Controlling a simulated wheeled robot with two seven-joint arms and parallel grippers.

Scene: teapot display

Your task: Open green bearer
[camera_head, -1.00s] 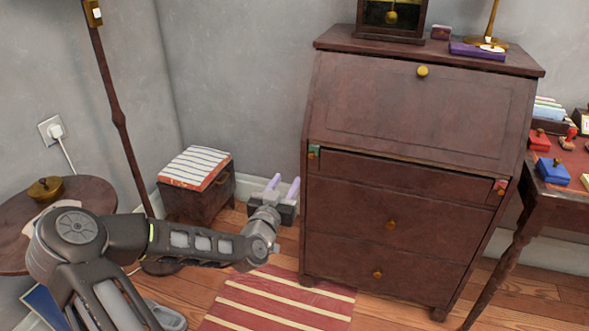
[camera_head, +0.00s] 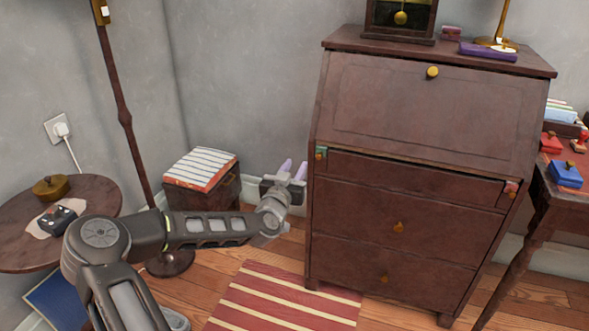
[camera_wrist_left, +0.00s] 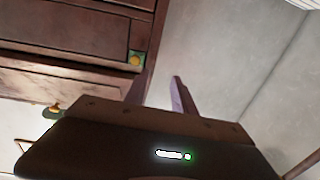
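The green bearer (camera_head: 321,153) is a small green-faced end with a brass knob at the upper left of the brown slant-front desk (camera_head: 400,190). Its face looks about flush with the desk front. It also shows in the left wrist view (camera_wrist_left: 136,59), beyond the fingers. My left gripper (camera_head: 294,168) is open and empty, with pale purple fingers, just left of the bearer and slightly lower in the picture. Its fingers also show in the wrist view (camera_wrist_left: 159,92). A matching red bearer (camera_head: 511,188) is at the desk's right. My right gripper is out of view.
A striped cushioned stool (camera_head: 203,170) stands behind my left arm. A round table (camera_head: 100,195) and lamp pole (camera_head: 125,120) are at left. A side table (camera_head: 550,190) is at right. A striped rug (camera_head: 285,300) lies before the desk.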

